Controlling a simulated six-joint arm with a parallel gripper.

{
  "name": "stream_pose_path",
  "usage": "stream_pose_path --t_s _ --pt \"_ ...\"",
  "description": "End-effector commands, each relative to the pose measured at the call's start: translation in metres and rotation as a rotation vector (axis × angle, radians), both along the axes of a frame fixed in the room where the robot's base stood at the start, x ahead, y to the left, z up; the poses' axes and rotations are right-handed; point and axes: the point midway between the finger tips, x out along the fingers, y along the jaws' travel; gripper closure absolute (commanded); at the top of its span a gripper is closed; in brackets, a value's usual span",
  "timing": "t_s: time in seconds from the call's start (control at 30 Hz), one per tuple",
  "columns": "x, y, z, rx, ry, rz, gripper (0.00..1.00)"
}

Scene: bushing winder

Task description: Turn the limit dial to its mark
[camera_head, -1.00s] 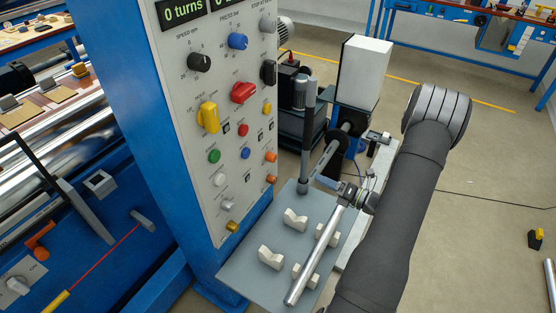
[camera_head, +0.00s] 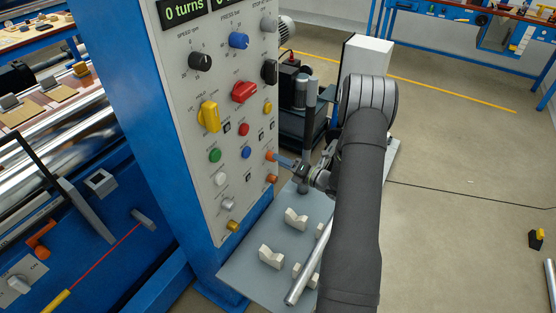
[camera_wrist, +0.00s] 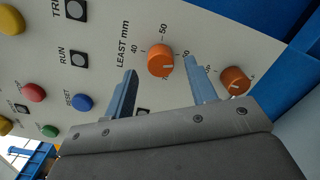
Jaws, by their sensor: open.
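Two orange dials sit one above the other at the right edge of the control panel: the upper dial (camera_head: 269,155) and the lower dial (camera_head: 271,179). I cannot tell for certain which one is the limit dial. My gripper (camera_head: 286,162) is open and empty, its fingertips close to the upper dial. In the wrist view an orange dial (camera_wrist: 160,58) labelled "LEAST mm" appears between the two fingers of my gripper (camera_wrist: 161,68), with a pale pointer line. Contact cannot be judged. The other orange dial (camera_wrist: 235,79) is right of the fingers.
The panel (camera_head: 205,130) carries a yellow knob (camera_head: 208,116), a red knob (camera_head: 244,91) and several coloured buttons near the dials. Below, a grey shelf (camera_head: 245,275) holds pale V-blocks (camera_head: 271,257) and a metal rod (camera_head: 304,281). A dark post (camera_head: 309,125) stands behind my gripper.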

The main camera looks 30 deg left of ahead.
Motion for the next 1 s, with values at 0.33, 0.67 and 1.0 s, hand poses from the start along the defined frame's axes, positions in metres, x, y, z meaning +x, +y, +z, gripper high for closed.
stream_pose_path --t_s 0.33,0.67,1.0 --pt "0.001 0.021 0.0 -0.001 0.0 -0.001 0.48" --pt "0.001 0.021 0.0 -0.001 0.0 -0.001 0.78" --pt "0.001 0.021 0.0 -0.001 -0.02 0.0 0.93"
